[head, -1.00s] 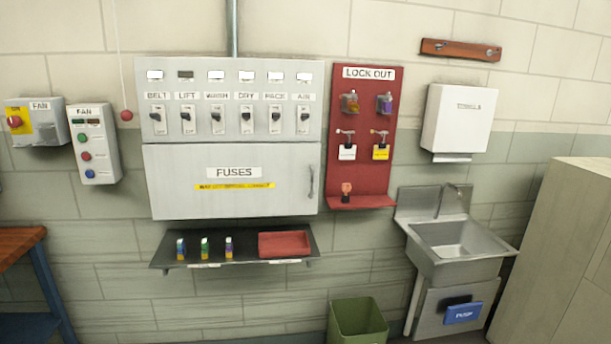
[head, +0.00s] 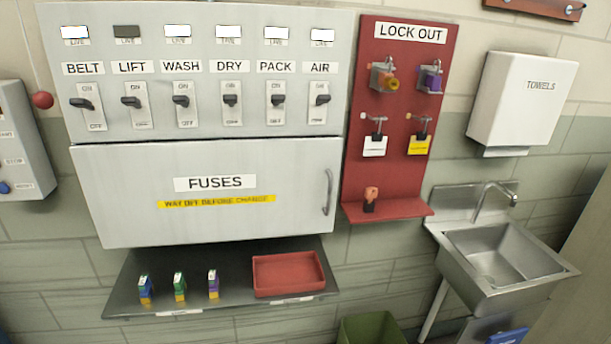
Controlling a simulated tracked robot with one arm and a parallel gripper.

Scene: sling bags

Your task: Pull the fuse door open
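The fuse door (head: 130,215) is a wide grey panel labelled FUSES, with a yellow warning strip. It is shut, flush below the row of switches. Its vertical bar handle (head: 328,192) is at the door's right edge. Above it, the switch panel (head: 205,50) has switches labelled BELT, LIFT, WASH, DRY, PACK and AIR. The LIFT window is dark, while the other windows are lit white. My gripper does not show in the head view.
Below the door, a dark shelf (head: 230,285) holds several small coloured fuses and a red tray (head: 289,274). The red LOCK OUT board (head: 395,180) with hanging locks and tags stands close right of the handle. A sink (head: 500,255) and towel dispenser (head: 522,100) are farther right.

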